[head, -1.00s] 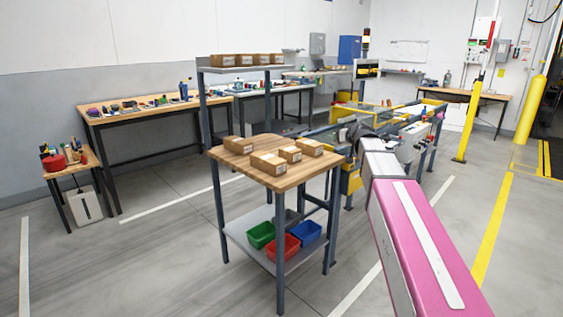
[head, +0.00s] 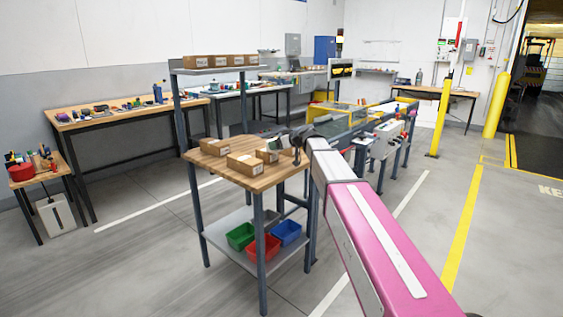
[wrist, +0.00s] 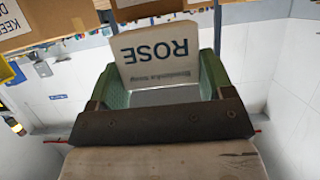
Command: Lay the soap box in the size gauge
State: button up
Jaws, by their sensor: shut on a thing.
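The soap box (wrist: 155,55) is off-white with dark lettering reading ROSE, upside down in the wrist view. My gripper (wrist: 158,72) is shut on it, with a green-padded finger on each side. In the head view my gripper (head: 299,134) is a small dark shape above the right part of the wooden-topped stand. I cannot pick out the size gauge in either view.
Cardboard boxes (head: 245,162) stand on the wooden-topped stand (head: 228,178), with more on its upper shelf (head: 215,70). Green, red (head: 263,249) and blue bins sit below. A conveyor (head: 350,120) lies behind; a yellow post (head: 440,118) stands right.

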jog(key=s+f, duration=0.1)
jog(key=s+d, duration=0.1)
jog(key=s+d+f, duration=0.1)
jog(key=s, duration=0.1)
jog(key=shift+f, duration=0.3)
jog(key=shift+w+f, duration=0.1)
jog(key=shift+f, duration=1.9)
jog(key=shift+f, duration=0.1)
jog(key=o, duration=1)
jog(key=shift+o, duration=0.2)
